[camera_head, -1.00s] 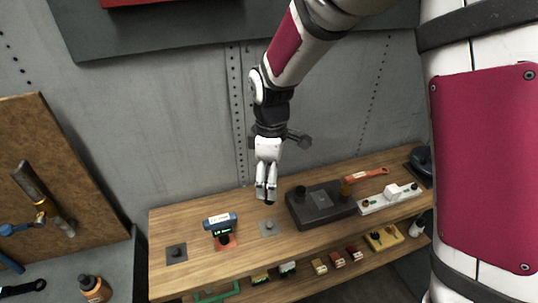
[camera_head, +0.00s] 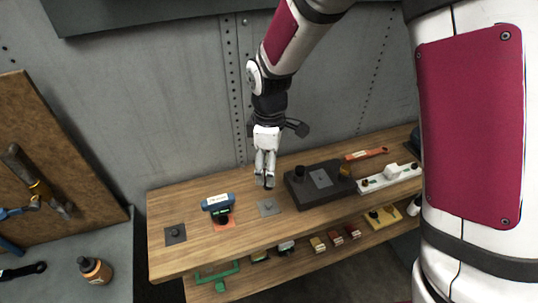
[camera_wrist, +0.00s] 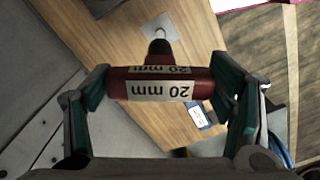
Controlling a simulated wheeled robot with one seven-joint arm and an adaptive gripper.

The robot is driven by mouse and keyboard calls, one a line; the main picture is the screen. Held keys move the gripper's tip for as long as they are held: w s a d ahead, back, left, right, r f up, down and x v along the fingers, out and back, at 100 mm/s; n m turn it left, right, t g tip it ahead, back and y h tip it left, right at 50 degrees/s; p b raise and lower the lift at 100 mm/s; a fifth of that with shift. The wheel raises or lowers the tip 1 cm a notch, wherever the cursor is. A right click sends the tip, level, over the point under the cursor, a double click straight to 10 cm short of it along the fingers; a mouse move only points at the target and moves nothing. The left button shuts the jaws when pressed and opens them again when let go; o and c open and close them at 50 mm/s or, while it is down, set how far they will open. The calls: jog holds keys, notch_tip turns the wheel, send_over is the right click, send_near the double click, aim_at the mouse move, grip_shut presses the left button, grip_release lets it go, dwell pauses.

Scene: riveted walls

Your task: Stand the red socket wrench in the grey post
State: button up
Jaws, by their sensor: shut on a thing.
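In the wrist view my gripper (camera_wrist: 165,88) is shut on the red socket wrench (camera_wrist: 118,84), a red bar labelled 20 mm lying across the jaws. Its dark socket end (camera_wrist: 159,47) points away from the gripper toward the workbench. The grey post stands on a light grey plate (camera_head: 268,208) on the wooden top; that plate shows partly behind the socket in the wrist view (camera_wrist: 163,22). In the head view my gripper (camera_head: 265,182) hangs over the bench, just above this plate in the picture. The wrench is mostly hidden there.
A dark plate with a post (camera_head: 175,235) is farther left. A black box (camera_head: 318,192), a white strip (camera_head: 390,178) and an orange-handled tool (camera_head: 366,154) lie to the right.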

jog(key=shift+f+b, duration=0.95)
jog(key=shift+f, duration=3.05)
jog(key=shift+f, duration=1.05)
jog(key=shift+f, duration=0.1)
jog(key=o, duration=2)
notch_tip(320, 180, up, 12)
jog(key=shift+b, duration=0.3)
